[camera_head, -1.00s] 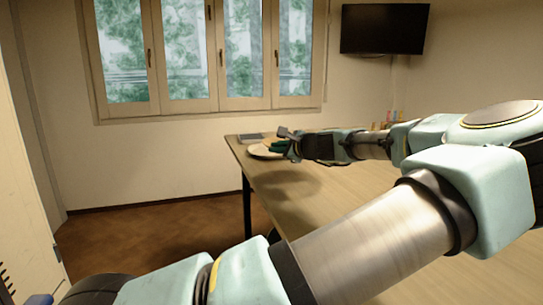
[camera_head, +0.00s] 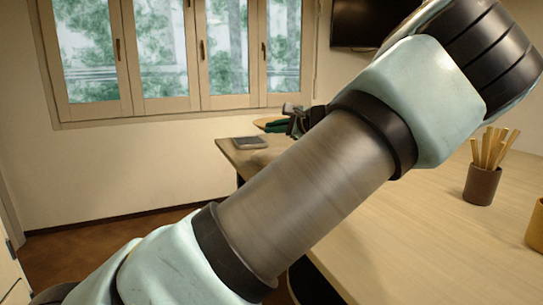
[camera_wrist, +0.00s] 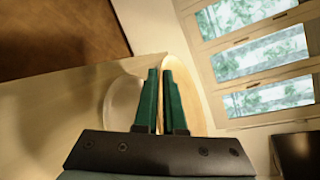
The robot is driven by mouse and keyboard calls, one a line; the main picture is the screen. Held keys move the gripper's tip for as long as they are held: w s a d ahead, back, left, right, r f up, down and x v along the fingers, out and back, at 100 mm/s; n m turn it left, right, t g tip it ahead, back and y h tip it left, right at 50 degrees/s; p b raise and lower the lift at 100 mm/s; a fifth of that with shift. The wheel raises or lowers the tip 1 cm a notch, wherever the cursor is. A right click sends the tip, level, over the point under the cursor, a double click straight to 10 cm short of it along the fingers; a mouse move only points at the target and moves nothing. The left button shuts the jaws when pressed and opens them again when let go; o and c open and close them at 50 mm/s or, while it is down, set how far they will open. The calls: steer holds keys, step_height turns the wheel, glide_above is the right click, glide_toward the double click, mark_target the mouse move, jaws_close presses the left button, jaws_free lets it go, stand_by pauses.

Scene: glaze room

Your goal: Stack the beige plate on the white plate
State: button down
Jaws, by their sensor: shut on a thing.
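My gripper (camera_head: 284,126) is shut on the beige plate (camera_head: 268,122), which shows in the head view as a thin tan disc above the far end of the table. In the wrist view the green fingers of my gripper (camera_wrist: 161,74) pinch the beige plate (camera_wrist: 196,92), whose curved rim shows at their right. A round white plate (camera_wrist: 121,101) shows at the left of the fingers in the wrist view, partly covered by the beige plate and the fingers. In the head view I cannot make out the white plate; my arm covers part of that area.
A grey flat object (camera_head: 249,142) lies at the far corner of the table (camera_head: 430,235). A brown cup of sticks (camera_head: 482,184) and a yellowish cup (camera_head: 537,226) stand at the right. A wall screen (camera_head: 372,24) hangs beyond. The table between is largely clear.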

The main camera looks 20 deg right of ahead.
step_height(320, 180, down, 9)
steer(key=shift+r+p, duration=0.2)
steer(key=shift+p, duration=0.35)
steer(key=shift+f, duration=0.25)
steer(key=shift+f+b, duration=0.3)
steer(key=shift+f, duration=0.3)
steer(key=c, duration=1)
jaws_free()
steer(key=shift+r, duration=0.25)
steer(key=v, duration=0.4)
steer(key=b+v, duration=0.1)
steer(key=v, duration=0.7)
steer(key=shift+r, duration=0.35)
